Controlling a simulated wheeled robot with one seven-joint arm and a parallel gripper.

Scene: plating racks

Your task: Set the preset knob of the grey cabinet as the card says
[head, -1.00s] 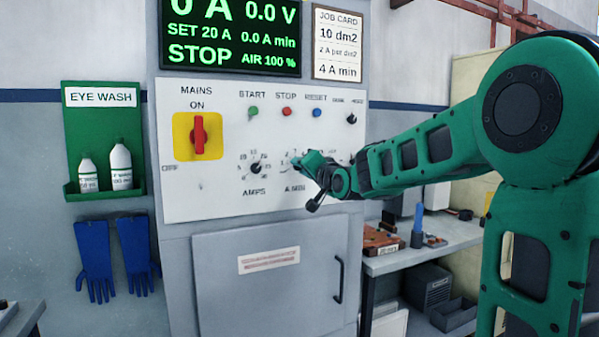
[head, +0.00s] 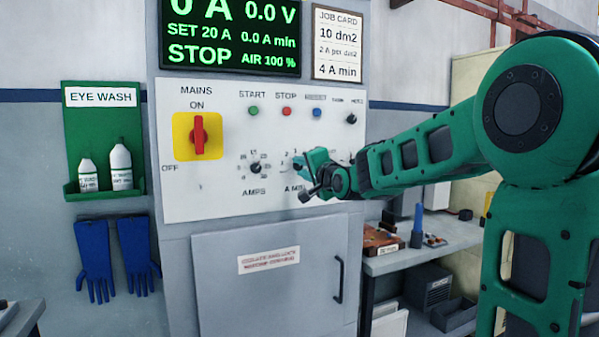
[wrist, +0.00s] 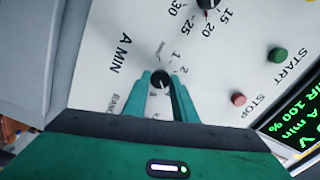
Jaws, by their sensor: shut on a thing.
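The grey cabinet (head: 178,270) has a white panel with a display (head: 230,38) reading SET 20 A, 0.0 A min and STOP. The job card (head: 338,44) beside it reads 10 dm2, 2 A per dm2, 4 A min. In the wrist view, the small black knob (wrist: 161,77) by the A MIN lettering sits between the fingertips of my gripper (wrist: 160,84), which is shut on it. Numbers 1 and 2 show on its scale; the rest is partly hidden. In the head view my gripper (head: 302,161) covers this knob.
The AMPS knob (head: 256,168) is just left of my gripper. Above are the green START (head: 253,111), red STOP (head: 287,111) and blue RESET (head: 317,112) buttons. The red mains switch (head: 198,135) is further left. A bench (head: 420,258) stands at the right.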

